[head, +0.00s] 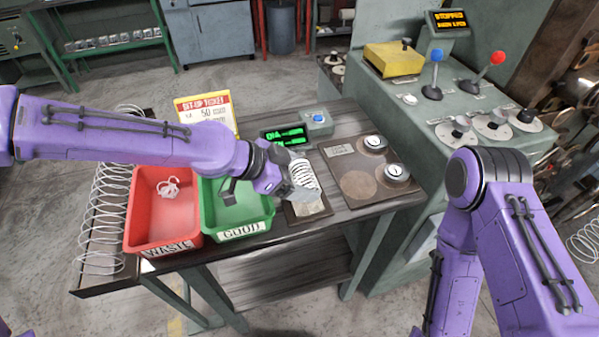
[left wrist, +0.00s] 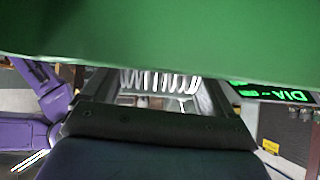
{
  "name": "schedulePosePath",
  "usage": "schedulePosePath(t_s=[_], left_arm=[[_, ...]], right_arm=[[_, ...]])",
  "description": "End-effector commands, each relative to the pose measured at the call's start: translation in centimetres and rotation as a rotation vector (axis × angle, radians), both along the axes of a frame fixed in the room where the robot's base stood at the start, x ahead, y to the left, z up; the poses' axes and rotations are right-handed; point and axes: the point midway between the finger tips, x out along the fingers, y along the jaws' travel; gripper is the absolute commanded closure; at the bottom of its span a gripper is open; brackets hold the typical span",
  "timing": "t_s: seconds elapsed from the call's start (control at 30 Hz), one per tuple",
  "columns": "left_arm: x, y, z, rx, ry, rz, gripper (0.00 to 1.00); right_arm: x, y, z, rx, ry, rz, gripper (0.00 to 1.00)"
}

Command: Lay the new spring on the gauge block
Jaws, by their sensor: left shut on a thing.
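The spring (head: 303,172) is a white wire coil at the middle of the bench in the head view. My left gripper (head: 298,190) is shut on it, and in the left wrist view the spring (left wrist: 160,81) lies crosswise between the two fingers (left wrist: 155,95). A dark flat block with a pale top (head: 308,209), which looks like the gauge block, is just under and in front of the gripper. The gripper hides part of it, and I cannot tell whether the spring touches it. My right gripper is out of view; only the right arm shows.
The green GOOD bin (head: 237,234) is left of the gripper, with the red WASTE bin (head: 154,246) beyond, holding tangled wire (head: 168,188). A DIA display (head: 284,136) is behind. A plate with round dials (head: 360,184) is right. Green fills the top of the left wrist view.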

Motion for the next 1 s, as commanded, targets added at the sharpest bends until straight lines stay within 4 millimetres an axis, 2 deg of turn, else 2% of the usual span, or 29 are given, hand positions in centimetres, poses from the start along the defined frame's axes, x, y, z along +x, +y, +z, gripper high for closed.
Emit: schedulePosePath(t_s=[0.27,0.3,0.33,0.57,0.67,1.0], left_arm=[[0.0,0.0,-0.3,0.000,-0.001,0.001,0.44],[0.0,0.0,-0.3,0.000,-0.001,0.001,0.07],[0.0,0.0,-0.3,-0.001,-0.001,0.001,0.00],[0.0,0.1,-0.2,-0.001,-0.001,0.001,0.00],[-0.2,0.8,0.5,-0.002,-0.004,0.004,0.00],[-2.4,6.2,5.5,-0.003,-0.006,0.002,0.00]], right_arm=[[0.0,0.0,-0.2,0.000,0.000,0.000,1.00],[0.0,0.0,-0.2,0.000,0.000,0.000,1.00],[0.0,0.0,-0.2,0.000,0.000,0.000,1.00],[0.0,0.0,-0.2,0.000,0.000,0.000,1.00],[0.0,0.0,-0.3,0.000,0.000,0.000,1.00],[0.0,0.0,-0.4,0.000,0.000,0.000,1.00]])
